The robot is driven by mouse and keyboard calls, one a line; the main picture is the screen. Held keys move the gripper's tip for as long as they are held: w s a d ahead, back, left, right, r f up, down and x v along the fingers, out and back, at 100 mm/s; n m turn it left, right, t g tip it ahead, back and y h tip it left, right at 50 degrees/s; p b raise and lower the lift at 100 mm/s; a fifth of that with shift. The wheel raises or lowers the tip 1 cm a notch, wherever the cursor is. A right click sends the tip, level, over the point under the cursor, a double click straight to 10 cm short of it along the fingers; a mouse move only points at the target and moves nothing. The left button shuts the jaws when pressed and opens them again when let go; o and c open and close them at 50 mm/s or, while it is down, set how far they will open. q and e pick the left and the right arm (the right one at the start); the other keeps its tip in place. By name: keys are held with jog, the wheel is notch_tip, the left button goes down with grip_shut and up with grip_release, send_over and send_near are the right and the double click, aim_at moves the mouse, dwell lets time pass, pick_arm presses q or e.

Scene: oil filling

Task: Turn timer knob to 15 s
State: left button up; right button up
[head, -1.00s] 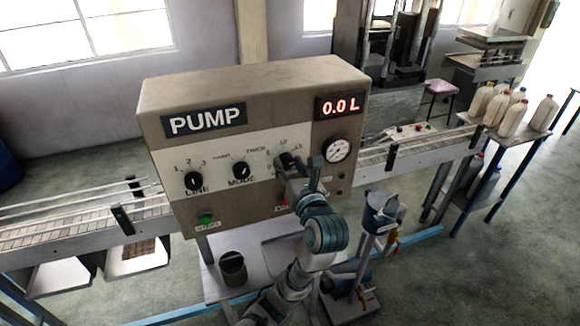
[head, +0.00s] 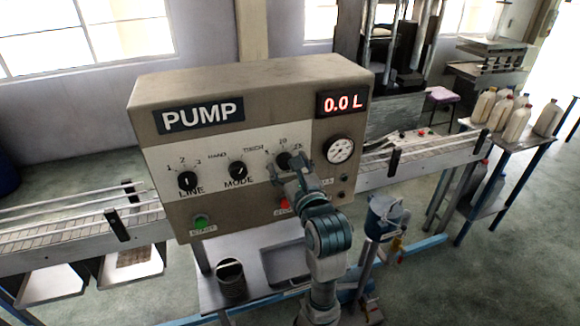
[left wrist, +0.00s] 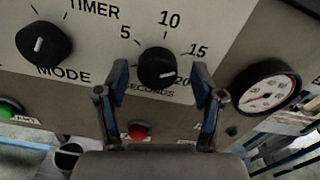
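The timer knob (head: 283,160) is a black round knob on the right part of the pump panel. In the left wrist view the timer knob (left wrist: 157,68) has a scale of 5, 10, 15 and 20 seconds around it. A short white mark shows on its face; its exact setting is hard to read. My left gripper (head: 285,168) is in front of the panel at the knob. In the left wrist view the left gripper (left wrist: 161,80) is open, one finger on each side of the knob, with visible gaps. My right gripper is out of view.
The mode knob (left wrist: 43,42) sits left of the timer knob, and a pressure gauge (left wrist: 267,90) sits right. A red button (left wrist: 139,129) lies below. The display (head: 342,103) reads 0.0 L. A dark cup (head: 231,280) stands on the lower table.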

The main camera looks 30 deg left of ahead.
pick_arm(q)
jog(key=shift+s+d, duration=0.15)
jog(key=shift+s, duration=0.15)
jog(key=v, duration=1.1)
jog(key=shift+d, duration=0.3)
